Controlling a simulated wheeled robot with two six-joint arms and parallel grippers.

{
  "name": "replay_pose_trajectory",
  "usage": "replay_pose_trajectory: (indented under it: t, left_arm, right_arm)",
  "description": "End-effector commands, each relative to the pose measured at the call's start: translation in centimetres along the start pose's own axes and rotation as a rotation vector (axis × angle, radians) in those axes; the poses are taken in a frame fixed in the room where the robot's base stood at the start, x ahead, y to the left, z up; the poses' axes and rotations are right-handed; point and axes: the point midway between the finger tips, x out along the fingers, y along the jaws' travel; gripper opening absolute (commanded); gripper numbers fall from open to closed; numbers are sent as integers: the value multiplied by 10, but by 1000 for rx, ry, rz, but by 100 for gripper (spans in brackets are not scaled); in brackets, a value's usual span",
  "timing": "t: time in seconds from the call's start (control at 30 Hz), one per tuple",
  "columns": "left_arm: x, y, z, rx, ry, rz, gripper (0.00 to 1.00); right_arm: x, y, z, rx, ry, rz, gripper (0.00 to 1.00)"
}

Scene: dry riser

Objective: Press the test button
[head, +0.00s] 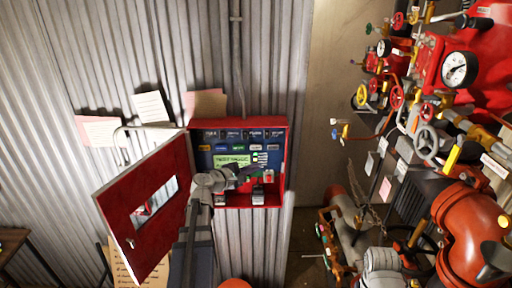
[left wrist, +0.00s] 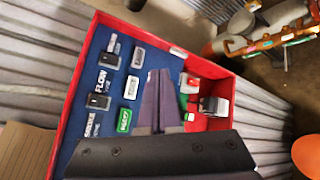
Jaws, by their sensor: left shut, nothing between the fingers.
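The red wall cabinet (head: 284,160) stands with its door (head: 150,205) swung open to the left. My left gripper (head: 257,169) is in front of the panel's lower right part, right of and below the display. In the left wrist view its fingers (left wrist: 161,74) are together and empty, pointing across the panel near a red-and-white block (left wrist: 190,84) and a grey block (left wrist: 214,105). I cannot tell which control is the test button, or whether the fingertips touch the panel.
Red pipework with valves and gauges (head: 459,69) crowds the right side. Papers (head: 152,107) hang on the corrugated wall left of the cabinet. The open door stands close to my left arm. An orange rounded object (head: 235,283) shows at the bottom edge.

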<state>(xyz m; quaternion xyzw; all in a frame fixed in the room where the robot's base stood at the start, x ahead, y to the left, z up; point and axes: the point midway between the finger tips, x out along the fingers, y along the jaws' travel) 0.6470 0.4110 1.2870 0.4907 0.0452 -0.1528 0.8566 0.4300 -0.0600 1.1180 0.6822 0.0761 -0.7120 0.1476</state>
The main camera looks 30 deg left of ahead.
Motion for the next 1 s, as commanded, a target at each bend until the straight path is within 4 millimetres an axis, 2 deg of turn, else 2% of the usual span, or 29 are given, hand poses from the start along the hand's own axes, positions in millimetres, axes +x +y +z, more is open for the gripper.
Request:
replay_pose_trajectory:
  t: [0.57, 1.0]
  left_arm:
    - [4, 4, -4, -2, 1, 2, 0]
    - [39, 29, -29, -2, 1, 1, 0]
  right_arm:
    - [0, 0, 0, 0, 0, 0, 50]
    - [0, 0, 0, 0, 0, 0, 50]
